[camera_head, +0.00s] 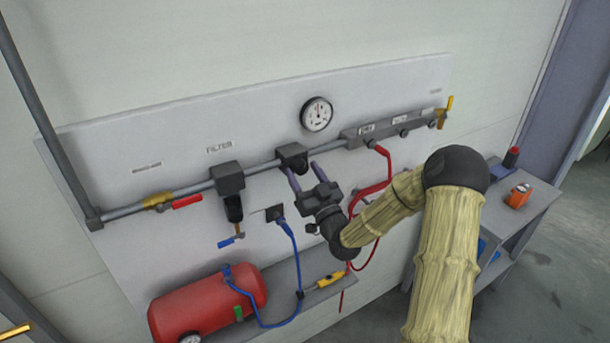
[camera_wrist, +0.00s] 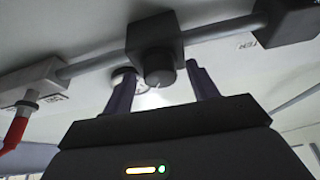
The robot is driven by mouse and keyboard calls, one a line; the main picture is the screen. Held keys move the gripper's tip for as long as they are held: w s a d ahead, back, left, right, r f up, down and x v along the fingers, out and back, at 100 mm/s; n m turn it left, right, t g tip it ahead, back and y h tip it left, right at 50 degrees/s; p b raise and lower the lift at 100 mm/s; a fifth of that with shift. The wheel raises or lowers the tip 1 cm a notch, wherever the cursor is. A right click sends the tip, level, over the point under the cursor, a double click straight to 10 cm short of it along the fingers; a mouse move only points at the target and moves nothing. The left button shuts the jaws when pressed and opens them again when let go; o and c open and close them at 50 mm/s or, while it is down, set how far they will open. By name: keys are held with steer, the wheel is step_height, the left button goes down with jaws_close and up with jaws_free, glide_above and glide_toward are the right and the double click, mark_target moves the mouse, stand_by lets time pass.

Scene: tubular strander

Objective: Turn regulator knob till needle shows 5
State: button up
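The regulator is a dark block (camera_head: 292,154) on the grey pipe, below the round white gauge (camera_head: 317,114). The gauge needle points roughly upward; the numbers are too small to read. In the wrist view the regulator block (camera_wrist: 155,34) has a round dark knob (camera_wrist: 160,74) facing my gripper. My gripper (camera_head: 302,168) is open just below the regulator, its purple fingers pointing up at it. In the wrist view the fingers stand on either side of the knob, with a gap on each side. I see no contact. The gauge is mostly hidden in the wrist view.
Left of the regulator are a filter unit (camera_head: 228,180) and a red-handled valve (camera_head: 186,201). A manifold (camera_head: 385,128) with a red hose (camera_head: 386,172) is to the right. A red tank (camera_head: 205,303) sits below. A small cart (camera_head: 520,212) stands at right.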

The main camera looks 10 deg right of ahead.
steer(key=shift+s+d+f+b, duration=0.15)
steer(key=shift+s+f+b, duration=0.2)
steer(key=shift+s, duration=0.1)
steer(key=b+v, duration=0.4)
steer(key=v, duration=0.9)
steer(key=shift+s+d, duration=0.2)
steer(key=shift+s, duration=0.05)
steer(key=p, duration=0.2)
steer(key=shift+s+d+p, duration=0.1)
steer(key=shift+s+p, duration=0.15)
steer(key=shift+p, duration=0.1)
steer(key=shift+s+d+p, duration=0.1)
steer(key=shift+s+p, duration=0.1)
steer(key=shift+p, duration=0.65)
steer(key=shift+s+f+p, duration=0.55)
steer(key=shift+s+p, duration=0.25)
steer(key=shift+p, duration=1.1)
